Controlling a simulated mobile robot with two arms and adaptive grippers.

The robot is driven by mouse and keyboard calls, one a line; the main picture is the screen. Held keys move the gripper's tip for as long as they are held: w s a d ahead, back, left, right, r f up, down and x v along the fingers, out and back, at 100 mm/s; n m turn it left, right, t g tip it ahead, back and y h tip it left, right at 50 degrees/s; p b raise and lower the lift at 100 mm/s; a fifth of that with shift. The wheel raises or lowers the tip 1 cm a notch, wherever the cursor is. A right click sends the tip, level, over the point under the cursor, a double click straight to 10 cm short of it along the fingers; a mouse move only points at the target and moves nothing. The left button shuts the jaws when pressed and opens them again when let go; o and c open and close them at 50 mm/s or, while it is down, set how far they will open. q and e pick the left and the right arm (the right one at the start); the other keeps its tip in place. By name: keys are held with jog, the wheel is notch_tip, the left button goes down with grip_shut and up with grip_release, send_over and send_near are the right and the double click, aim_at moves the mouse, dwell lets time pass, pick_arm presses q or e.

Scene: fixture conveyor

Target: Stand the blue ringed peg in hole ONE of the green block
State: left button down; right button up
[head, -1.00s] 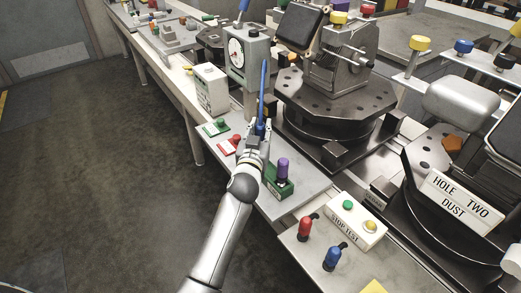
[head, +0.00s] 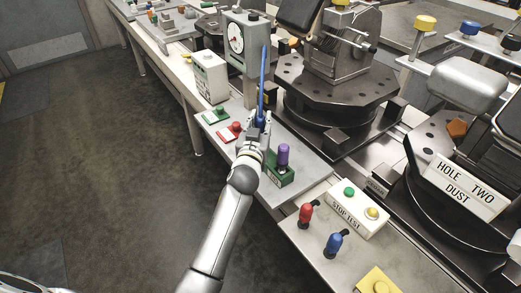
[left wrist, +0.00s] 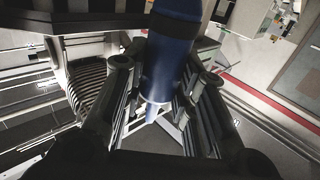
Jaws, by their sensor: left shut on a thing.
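My left gripper (head: 259,128) is shut on a blue peg (head: 261,117), over the grey table. A thin blue rod (head: 263,75) rises above the peg; I cannot tell whether they are joined. In the left wrist view the blue peg (left wrist: 172,65) sits between the fingers, with a dark band across it and a paler lower end. The green block (head: 281,177) is just right of my left wrist, with a purple peg (head: 283,156) upright in it. My arm covers its left part, and I cannot make out hole ONE. My right gripper is not in view.
A grey dial gauge stand (head: 240,45) and a white box (head: 209,75) stand behind. A dark round fixture (head: 335,95) is to the right. Nearer are a STOP TEST box (head: 357,208), a red peg (head: 306,213) and another blue peg (head: 333,244). A HOLE TWO DUST sign (head: 459,187) is at right.

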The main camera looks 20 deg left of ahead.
pick_arm(q)
jog(key=shift+f+b, duration=0.85)
jog(key=shift+f, duration=0.35)
jog(key=shift+f+b, duration=0.4)
jog(key=shift+b, duration=0.05)
dwell(0.3)
jog(key=c, duration=1.1)
grip_release()
jog(key=shift+s, duration=0.1)
jog(key=s, duration=0.7)
jog(key=shift+s+d, duration=0.4)
